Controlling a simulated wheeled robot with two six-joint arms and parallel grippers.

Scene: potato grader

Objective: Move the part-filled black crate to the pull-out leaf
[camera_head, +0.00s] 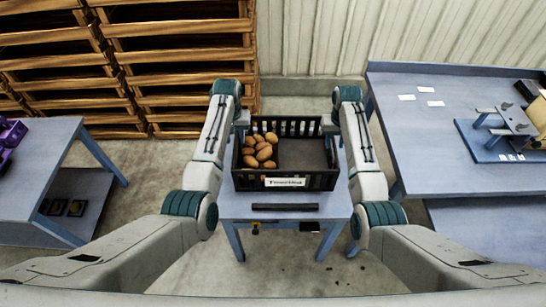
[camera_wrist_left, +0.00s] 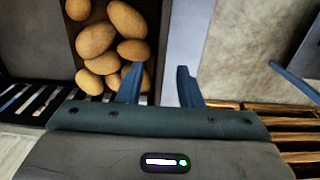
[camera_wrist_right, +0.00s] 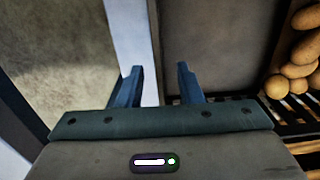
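The black crate (camera_head: 327,180) stands upright on a small blue table (camera_head: 235,207), its white label facing me. Several brown potatoes (camera_head: 258,150) lie in its left half; the right half is bare. My left gripper (camera_wrist_left: 160,85) is open at the crate's left side, one finger on the potato side of the wall and one outside. My right gripper (camera_wrist_right: 157,82) is open at the right side, its fingers likewise apart on either side of the wall. I cannot tell how deep the fingers reach. I cannot make out which surface is the pull-out leaf.
A dark bar (camera_head: 285,207) lies along the small table's front. A large blue bench (camera_head: 470,165) with white cards and a fixture stands at right. Another blue table (camera_head: 40,150) with purple items is at left. Wooden pallets or racks (camera_head: 180,80) stand behind. Bare floor lies between.

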